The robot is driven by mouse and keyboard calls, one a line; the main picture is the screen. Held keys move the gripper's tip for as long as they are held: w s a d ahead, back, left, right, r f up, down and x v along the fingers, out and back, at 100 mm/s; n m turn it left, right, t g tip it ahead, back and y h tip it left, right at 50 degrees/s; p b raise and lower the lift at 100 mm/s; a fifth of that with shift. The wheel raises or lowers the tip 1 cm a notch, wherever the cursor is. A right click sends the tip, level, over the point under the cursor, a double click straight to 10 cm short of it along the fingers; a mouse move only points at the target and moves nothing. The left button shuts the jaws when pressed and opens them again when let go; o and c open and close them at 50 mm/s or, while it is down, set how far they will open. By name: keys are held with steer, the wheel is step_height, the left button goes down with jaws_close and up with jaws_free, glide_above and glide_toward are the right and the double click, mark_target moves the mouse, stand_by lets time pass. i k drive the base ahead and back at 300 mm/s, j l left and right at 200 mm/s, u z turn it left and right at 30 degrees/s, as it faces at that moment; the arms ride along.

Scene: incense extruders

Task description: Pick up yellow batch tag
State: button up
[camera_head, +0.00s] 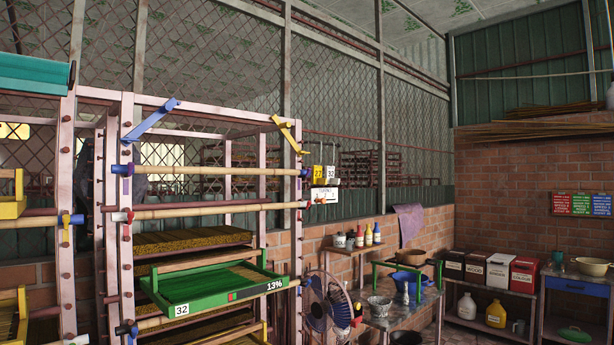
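The yellow batch tag (318,175) hangs right of the pink drying rack, near the middle of the picture. It seems to bear the number 27. A white tag (331,175) marked 32 hangs close beside it on the right. Both are just above a small white board (325,195) with print too small to read fully. My gripper is not in view.
The pink rack (127,220) holds trays, with a green tray (215,290) sticking out. A fan (328,302) stands below the tags. A table with bottles and bowls (395,308) is to its right. Labelled bins (499,271) stand by the brick wall.

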mark_target(317, 178)
steer(key=i+l+z, duration=0.1)
steer(key=i, duration=0.6)
steer(key=i+l+z, duration=0.1)
steer(key=i+l, duration=0.15)
steer(key=i, duration=0.5)
